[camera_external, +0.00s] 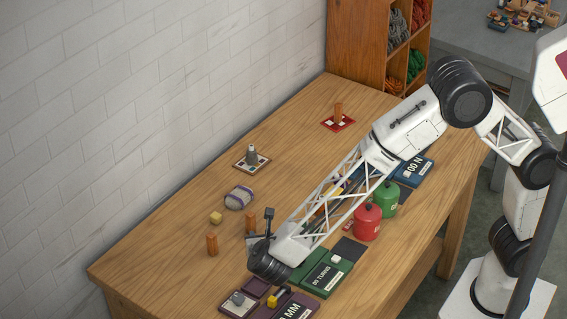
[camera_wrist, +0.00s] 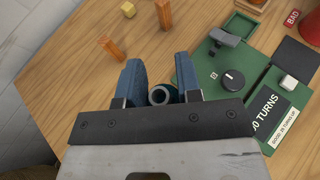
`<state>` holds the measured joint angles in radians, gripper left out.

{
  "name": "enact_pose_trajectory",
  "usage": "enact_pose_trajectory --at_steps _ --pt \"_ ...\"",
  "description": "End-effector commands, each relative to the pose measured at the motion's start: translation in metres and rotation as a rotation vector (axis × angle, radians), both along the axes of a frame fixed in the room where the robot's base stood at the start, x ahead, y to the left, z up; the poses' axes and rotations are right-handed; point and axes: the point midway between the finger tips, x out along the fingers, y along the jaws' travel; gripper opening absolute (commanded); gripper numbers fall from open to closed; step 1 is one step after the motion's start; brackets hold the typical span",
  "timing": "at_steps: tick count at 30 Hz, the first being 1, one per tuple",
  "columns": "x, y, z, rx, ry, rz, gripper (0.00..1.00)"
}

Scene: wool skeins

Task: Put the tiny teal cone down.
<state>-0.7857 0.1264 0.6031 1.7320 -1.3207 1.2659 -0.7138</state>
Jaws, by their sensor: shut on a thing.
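The tiny teal cone (camera_wrist: 161,95) shows in the wrist view as a small dark teal piece with a round, hollow end facing the camera. It sits between the two blue fingers of my gripper (camera_wrist: 159,72), which is shut on it. In the external view my gripper is low over the front of the table, left of the green turns device (camera_external: 322,272). The cone cannot be made out there. I cannot tell whether its lower end touches the table.
Orange pegs (camera_external: 212,243) (camera_external: 251,222), a yellow cube (camera_external: 216,217) and a banded skein (camera_external: 239,197) stand close by. A purple device (camera_external: 290,303) is in front. Red (camera_external: 367,222) and green (camera_external: 384,200) canisters stand right. The table's left end is clear.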

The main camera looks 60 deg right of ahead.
Motion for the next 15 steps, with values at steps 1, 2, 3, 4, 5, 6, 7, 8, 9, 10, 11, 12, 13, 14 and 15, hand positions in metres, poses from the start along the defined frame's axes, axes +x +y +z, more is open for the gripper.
enact_pose_trajectory --at_steps 1,2,3,4,5,6,7,8,9,10,11,12,13,14,15 --pt "0.0 0.0 -0.01 -0.002 0.002 0.0 0.09" --pt "0.0 0.0 -0.018 -0.002 0.002 0.0 0.09" --pt "0.0 0.0 -0.025 -0.001 0.003 -0.001 0.09" --pt "0.0 0.0 -0.031 -0.001 0.003 -0.001 0.09" --pt "-0.001 0.0 -0.036 -0.002 0.003 -0.001 0.09" --pt "0.0 0.0 -0.043 -0.001 0.003 -0.001 0.09" --pt "0.0 0.0 -0.047 0.0 0.002 -0.001 0.09" --pt "0.0 0.0 -0.05 0.0 0.001 -0.002 0.09" --pt "0.0 0.0 -0.054 0.0 0.001 -0.001 0.09" --pt "0.0 0.0 -0.056 0.0 0.001 -0.001 0.09" --pt "0.0 0.0 -0.058 0.0 0.001 -0.001 0.09" --pt "0.0 0.0 -0.06 0.0 0.001 -0.001 0.09" --pt "0.0 0.0 -0.061 0.001 0.0 -0.001 0.09" --pt "0.0 0.0 -0.061 0.001 0.0 -0.001 0.09" --pt "0.0 0.0 -0.062 0.001 0.0 -0.001 0.09"
